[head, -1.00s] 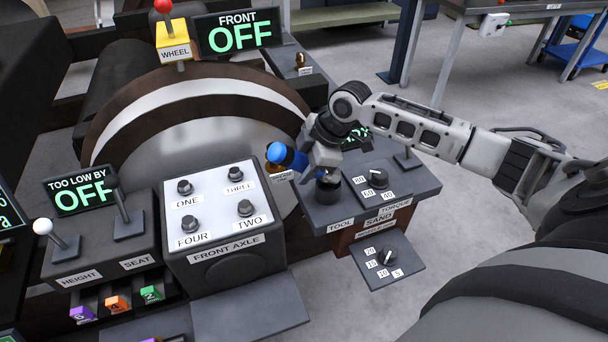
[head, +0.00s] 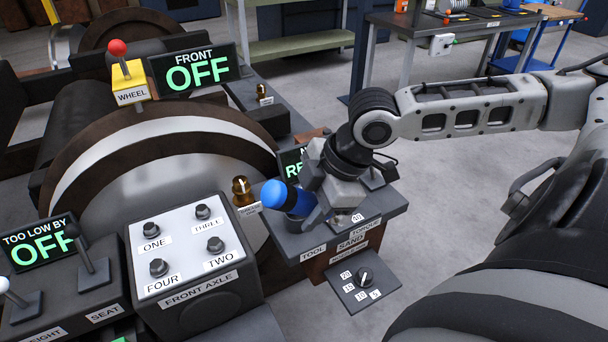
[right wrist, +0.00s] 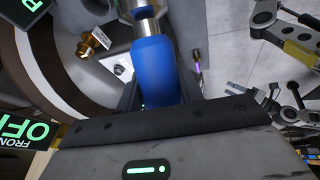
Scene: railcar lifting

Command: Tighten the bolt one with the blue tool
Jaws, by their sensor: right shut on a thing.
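Bolt one (head: 151,230) is a dark hex bolt on the white top of the front axle box (head: 190,250), at its back left corner. The blue tool (head: 285,197) is in my right gripper (head: 308,203), with its blue end toward the left. In the right wrist view, the blue tool (right wrist: 154,75) lies between the fingers (right wrist: 152,100), with a metal shaft beyond. My right gripper is shut on it above the stand labelled TOOL (head: 313,251), well to the right of bolt one. The tool's lower end is hidden in the head view.
Bolts two (head: 215,244), three (head: 202,211) and four (head: 158,267) share the box top. A brass fitting (head: 241,190) stands between box and tool. A green-lettered display (head: 291,163) is partly hidden behind my gripper. A dial panel (head: 363,282) sits in front.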

